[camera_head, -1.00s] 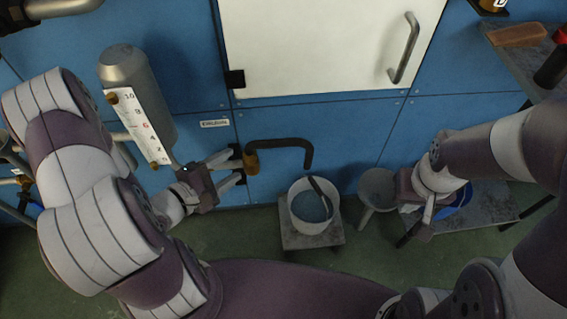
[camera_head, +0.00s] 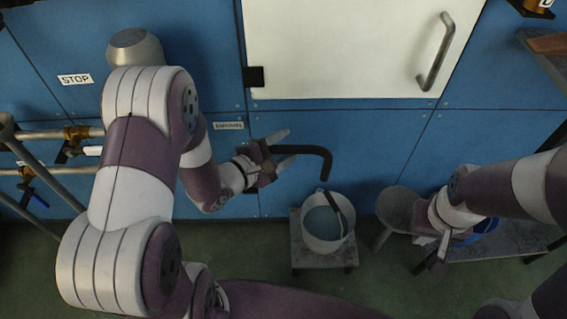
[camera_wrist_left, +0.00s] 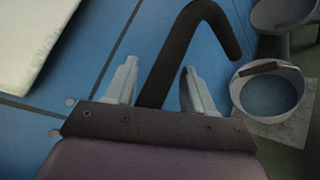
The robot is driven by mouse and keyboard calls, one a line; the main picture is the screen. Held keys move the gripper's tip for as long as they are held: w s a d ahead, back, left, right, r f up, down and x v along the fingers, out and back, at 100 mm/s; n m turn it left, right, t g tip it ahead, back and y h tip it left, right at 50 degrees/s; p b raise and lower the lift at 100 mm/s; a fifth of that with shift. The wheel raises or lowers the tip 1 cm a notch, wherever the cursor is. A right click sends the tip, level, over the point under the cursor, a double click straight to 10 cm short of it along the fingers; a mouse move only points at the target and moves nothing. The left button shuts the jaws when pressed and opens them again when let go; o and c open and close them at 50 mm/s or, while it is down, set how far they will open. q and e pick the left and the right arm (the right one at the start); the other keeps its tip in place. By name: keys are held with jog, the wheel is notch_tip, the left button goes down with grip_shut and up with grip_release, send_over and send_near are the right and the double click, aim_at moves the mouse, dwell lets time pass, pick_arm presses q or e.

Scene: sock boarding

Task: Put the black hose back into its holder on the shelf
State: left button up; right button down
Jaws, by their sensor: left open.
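A bent black hose (camera_head: 316,150) comes out from the blue wall and turns down at its far end. My left gripper (camera_head: 293,147) is open at its wall end. In the left wrist view the hose (camera_wrist_left: 180,52) runs up between the two spread fingers (camera_wrist_left: 160,68); I cannot tell whether they touch it. A grey shelf (camera_head: 548,62) is at the right edge; no holder can be made out there.
The bucket stands on a low grey stand (camera_head: 308,262), beside a grey funnel-like vessel (camera_head: 396,208). A white door with a metal handle (camera_head: 434,52) is above. Pipes (camera_head: 50,135) with brass fittings are at the left.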

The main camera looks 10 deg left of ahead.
pick_arm(q)
grip_shut()
jog(key=shift+r, duration=0.15)
